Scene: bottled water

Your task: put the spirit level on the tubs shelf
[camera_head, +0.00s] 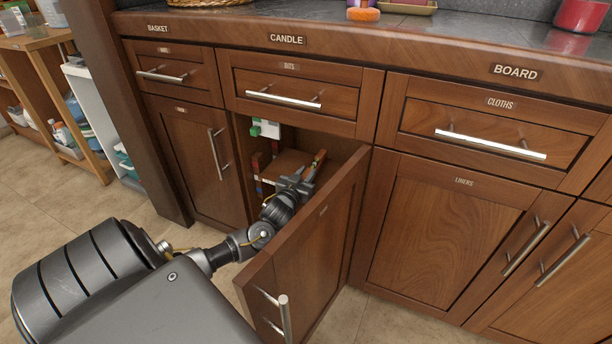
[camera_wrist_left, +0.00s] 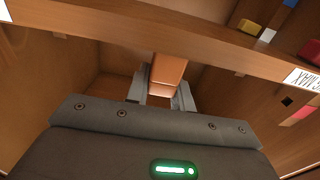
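My left gripper (camera_head: 301,181) reaches into the open cupboard below the drawer marked BITS. In the left wrist view its fingers (camera_wrist_left: 164,98) are on either side of an orange-brown bar (camera_wrist_left: 168,72) and appear closed on it. The bar looks like the spirit level; its end also shows as an orange strip (camera_head: 320,158) beyond the fingers in the head view. A brown shelf board (camera_head: 287,163) shows inside the cupboard. I cannot read any label as tubs. My right gripper is not in view.
The cupboard door (camera_head: 312,243) stands open just right of my left arm. A shelf edge (camera_wrist_left: 205,38) crosses the wrist view above the gripper, with small coloured items (camera_wrist_left: 250,27) on it. A white and green item (camera_head: 265,128) is at the cupboard's upper left.

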